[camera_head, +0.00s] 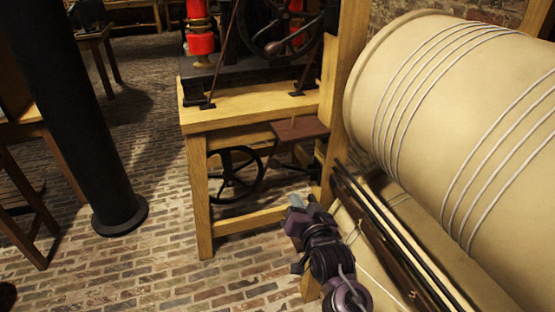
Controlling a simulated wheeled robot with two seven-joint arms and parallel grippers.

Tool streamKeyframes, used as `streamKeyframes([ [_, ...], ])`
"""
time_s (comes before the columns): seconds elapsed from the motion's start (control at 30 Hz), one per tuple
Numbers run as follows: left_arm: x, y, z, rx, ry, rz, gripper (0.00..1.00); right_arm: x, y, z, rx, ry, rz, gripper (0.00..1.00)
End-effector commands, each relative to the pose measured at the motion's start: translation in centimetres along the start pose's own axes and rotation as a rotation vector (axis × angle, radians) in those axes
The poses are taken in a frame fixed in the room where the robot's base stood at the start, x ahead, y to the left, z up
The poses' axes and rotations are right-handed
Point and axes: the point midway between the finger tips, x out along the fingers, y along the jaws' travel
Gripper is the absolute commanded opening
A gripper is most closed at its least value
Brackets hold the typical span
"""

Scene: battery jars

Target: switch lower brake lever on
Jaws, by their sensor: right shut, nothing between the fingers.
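My right gripper (304,210) is shut and empty. It is low in front of the wooden frame, just left of the long dark rods (385,228) that run slantwise beside the big drum. I cannot tell whether one of these rods is the lower brake lever. A small gap shows between the gripper and the rods in the picture; its depth is unclear. My left gripper is out of view.
A large cream drum (425,85) wound with cord fills the right. A wooden bench (245,112) with a wheel (235,173) beneath stands at the middle. A brown plate (300,129) juts from it. A black column (90,110) stands left. Brick floor (165,240) is clear between them.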

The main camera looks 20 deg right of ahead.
Motion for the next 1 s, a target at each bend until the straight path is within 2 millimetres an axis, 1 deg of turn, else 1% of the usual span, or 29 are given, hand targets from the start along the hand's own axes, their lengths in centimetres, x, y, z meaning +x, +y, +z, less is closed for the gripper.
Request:
streamKeyframes([
  [0.2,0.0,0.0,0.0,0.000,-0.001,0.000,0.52,1.5,-0.8,-2.8,0.079,0.163,-0.044,0.00],
  [0.4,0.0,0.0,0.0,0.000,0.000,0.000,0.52,2.2,-1.4,-4.9,0.138,0.290,-0.087,0.00],
  [0.53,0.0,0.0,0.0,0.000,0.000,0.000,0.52,2.3,-1.5,-5.4,0.150,0.318,-0.096,0.00],
  [0.87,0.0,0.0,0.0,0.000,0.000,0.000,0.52,2.4,-1.6,-5.4,0.149,0.318,-0.097,0.00],
  [1.0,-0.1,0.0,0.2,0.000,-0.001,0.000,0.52,3.5,-1.7,-5.8,0.149,0.319,-0.097,0.00],
])
